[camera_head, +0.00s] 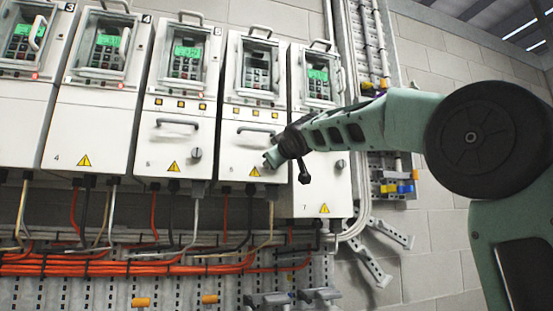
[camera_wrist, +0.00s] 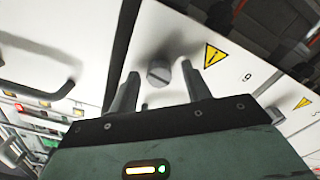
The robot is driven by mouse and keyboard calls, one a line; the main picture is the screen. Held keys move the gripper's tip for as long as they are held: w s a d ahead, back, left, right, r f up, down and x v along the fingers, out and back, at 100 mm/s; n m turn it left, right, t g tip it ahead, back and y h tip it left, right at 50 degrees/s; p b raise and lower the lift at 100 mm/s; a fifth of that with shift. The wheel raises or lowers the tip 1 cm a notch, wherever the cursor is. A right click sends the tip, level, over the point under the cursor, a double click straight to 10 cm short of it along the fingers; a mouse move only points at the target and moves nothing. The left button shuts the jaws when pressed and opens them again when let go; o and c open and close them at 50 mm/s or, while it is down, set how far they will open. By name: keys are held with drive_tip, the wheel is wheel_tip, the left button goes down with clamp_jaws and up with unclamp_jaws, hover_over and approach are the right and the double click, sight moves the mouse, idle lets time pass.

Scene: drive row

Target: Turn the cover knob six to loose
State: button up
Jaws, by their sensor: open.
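The cover knob of drive six (camera_wrist: 158,73) is a small round grey knob with a slot, on the white cover (camera_wrist: 210,25) beside a yellow warning triangle (camera_wrist: 214,55). In the wrist view it lies between the two fingertips of my open gripper (camera_wrist: 160,70), with a visible space on each side. I cannot tell whether the fingertips reach its depth.
Similar drives stand on both sides, with a knob on drive five (camera_head: 196,153) and on drive seven (camera_head: 340,163). A handle (camera_head: 256,130) sticks out of cover six. Orange cables (camera_head: 120,268) run below. Drive six's display (camera_head: 258,60) is dark; neighbouring displays glow green.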

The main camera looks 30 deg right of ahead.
drive_tip(key=b+v, duration=0.8)
drive_tip(key=v, duration=0.9)
drive_tip(key=shift+s+r, duration=0.1)
